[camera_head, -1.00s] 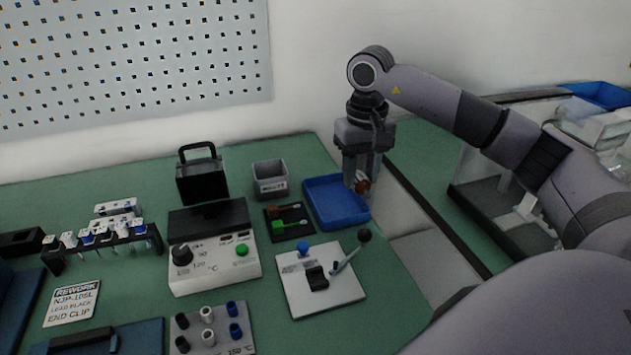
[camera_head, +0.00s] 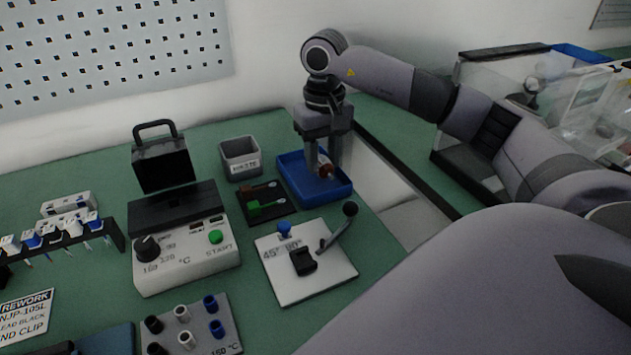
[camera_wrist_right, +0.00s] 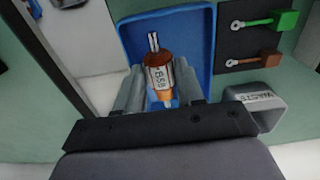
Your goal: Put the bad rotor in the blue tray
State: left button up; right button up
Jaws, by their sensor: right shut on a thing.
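My right gripper (camera_head: 323,168) is over the blue tray (camera_head: 331,195), pointing down, with its fingertips low near the tray's inside. It is shut on a rotor (camera_head: 326,171), which is copper-brown with a metal shaft. In the right wrist view the rotor (camera_wrist_right: 158,75) sits between the two fingers, with a pale label reading what looks like "B58" and its shaft pointing away. The blue tray (camera_wrist_right: 199,30) shows behind it. I cannot tell whether the rotor touches the tray floor. My left gripper is not in view.
A grey waste bin (camera_head: 240,160) stands left of the tray. A white plate with a lever (camera_head: 300,277) and a heater box (camera_head: 185,255) are nearer. The table's right edge is close to the tray.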

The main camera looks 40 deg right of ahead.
jog(key=o, duration=1.2)
jog(key=shift+f, duration=0.2)
jog(key=shift+o, duration=0.2)
jog(key=shift+r+p, duration=0.3)
jog(key=shift+r, duration=3.3)
jog(key=shift+s, duration=0.1)
